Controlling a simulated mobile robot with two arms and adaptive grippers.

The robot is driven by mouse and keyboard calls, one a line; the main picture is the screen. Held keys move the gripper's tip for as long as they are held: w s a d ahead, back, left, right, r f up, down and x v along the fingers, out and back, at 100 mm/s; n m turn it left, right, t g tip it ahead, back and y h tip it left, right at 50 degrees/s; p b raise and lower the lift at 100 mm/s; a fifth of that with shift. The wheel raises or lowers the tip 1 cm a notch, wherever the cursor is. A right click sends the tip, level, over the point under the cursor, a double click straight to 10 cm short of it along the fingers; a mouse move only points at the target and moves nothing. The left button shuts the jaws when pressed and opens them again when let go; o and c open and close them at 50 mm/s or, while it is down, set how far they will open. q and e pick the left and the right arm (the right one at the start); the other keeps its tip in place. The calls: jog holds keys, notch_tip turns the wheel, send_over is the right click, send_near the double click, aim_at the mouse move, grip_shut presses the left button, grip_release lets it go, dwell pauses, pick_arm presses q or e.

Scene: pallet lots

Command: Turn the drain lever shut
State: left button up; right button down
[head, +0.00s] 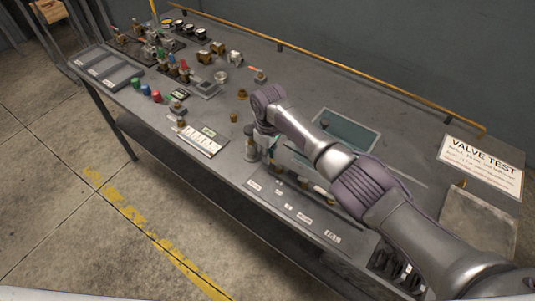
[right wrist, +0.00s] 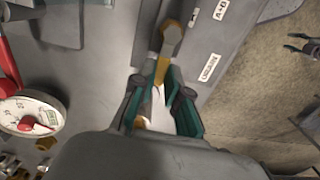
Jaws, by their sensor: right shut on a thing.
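The drain lever (right wrist: 162,68) is a yellow-brass handle with a hexagonal end, next to a label reading DRAIN (right wrist: 209,67) in the right wrist view. My right gripper (right wrist: 163,88) has its teal-lined fingers on both sides of the handle and is shut on it. In the head view my right gripper (head: 258,148) is at the near edge of the bench, beside the labelled panel (head: 290,208). My arm and gripper hide the lever there, and its exact angle is hard to tell. My left gripper does not show.
The grey bench (head: 215,110) carries several valves and fittings at the far left. A dial gauge (right wrist: 32,117) with red parts is left of the gripper in the wrist view.

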dwell(0.4)
jog(key=c, duration=1.2)
grip_release()
notch_tip(320, 180, up, 12)
